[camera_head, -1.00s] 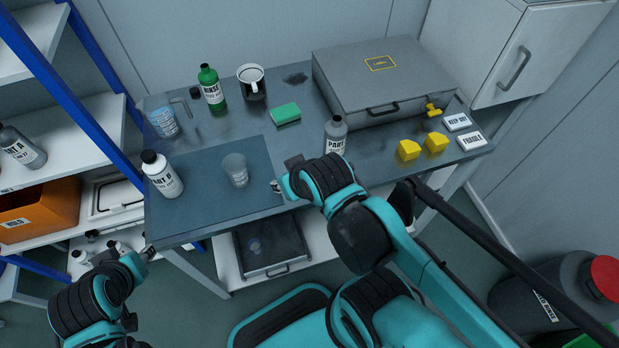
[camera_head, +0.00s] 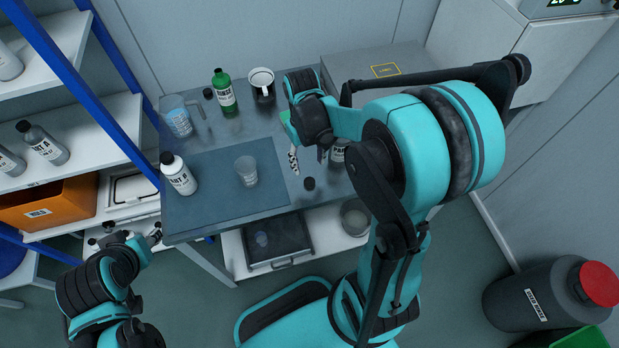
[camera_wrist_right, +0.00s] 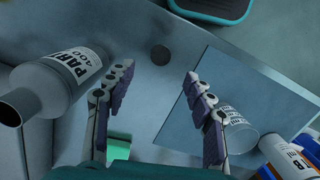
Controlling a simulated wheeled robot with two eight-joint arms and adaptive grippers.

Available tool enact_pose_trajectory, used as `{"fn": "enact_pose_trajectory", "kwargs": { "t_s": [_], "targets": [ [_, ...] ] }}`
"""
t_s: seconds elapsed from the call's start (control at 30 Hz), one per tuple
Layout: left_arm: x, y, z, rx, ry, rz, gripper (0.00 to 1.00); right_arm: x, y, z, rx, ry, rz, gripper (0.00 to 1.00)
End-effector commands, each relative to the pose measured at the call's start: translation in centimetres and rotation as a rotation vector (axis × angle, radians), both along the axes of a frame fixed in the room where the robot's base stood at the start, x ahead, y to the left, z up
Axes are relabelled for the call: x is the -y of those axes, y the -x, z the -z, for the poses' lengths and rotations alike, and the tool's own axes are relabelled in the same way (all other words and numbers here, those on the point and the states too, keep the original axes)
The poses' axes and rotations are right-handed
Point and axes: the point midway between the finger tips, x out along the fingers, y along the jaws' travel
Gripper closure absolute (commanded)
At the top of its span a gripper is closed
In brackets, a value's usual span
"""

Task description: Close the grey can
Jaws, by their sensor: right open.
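The grey can (camera_head: 338,153), a grey bottle labelled PART A, is mostly hidden behind my right arm in the head view. In the right wrist view the grey can (camera_wrist_right: 58,82) is on the left, and its neck shows no cap. A black cap (camera_head: 309,183) lies on the table near the front edge; it also shows in the wrist view (camera_wrist_right: 160,54), beyond my fingers. My right gripper (camera_head: 307,160) is open and empty above the table, beside the can, and its fingers stand wide apart in the wrist view (camera_wrist_right: 160,98). My left gripper (camera_head: 156,236) is off the table's front left corner; its fingers are too small to judge.
A dark mat (camera_head: 215,200) holds a white PART B bottle (camera_head: 178,174) and a clear cup (camera_head: 246,170). A green sponge (camera_wrist_right: 117,148) and a grey case (camera_head: 350,65) are close.

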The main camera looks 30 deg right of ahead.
Motion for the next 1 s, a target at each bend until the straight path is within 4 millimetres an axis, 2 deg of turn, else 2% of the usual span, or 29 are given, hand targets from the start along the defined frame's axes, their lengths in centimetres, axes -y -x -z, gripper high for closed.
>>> {"fn": "enact_pose_trajectory", "kwargs": {
  "t_s": [0.37, 0.67, 1.0],
  "targets": [
    [0.0, 0.0, 0.0, 0.000, 0.000, 0.000, 0.60, 0.2, 0.0, 0.3, -0.013, -0.002, 0.001, 0.46],
    [0.0, 0.0, 1.2, 0.000, 0.000, 0.000, 0.60, 0.1, 0.2, 2.9, -0.012, -0.001, 0.001, 0.46],
    [0.0, 0.0, 1.3, 0.000, 0.000, 0.000, 0.60, 0.1, 0.2, 3.1, -0.012, -0.001, 0.001, 0.46]
  ]
}}
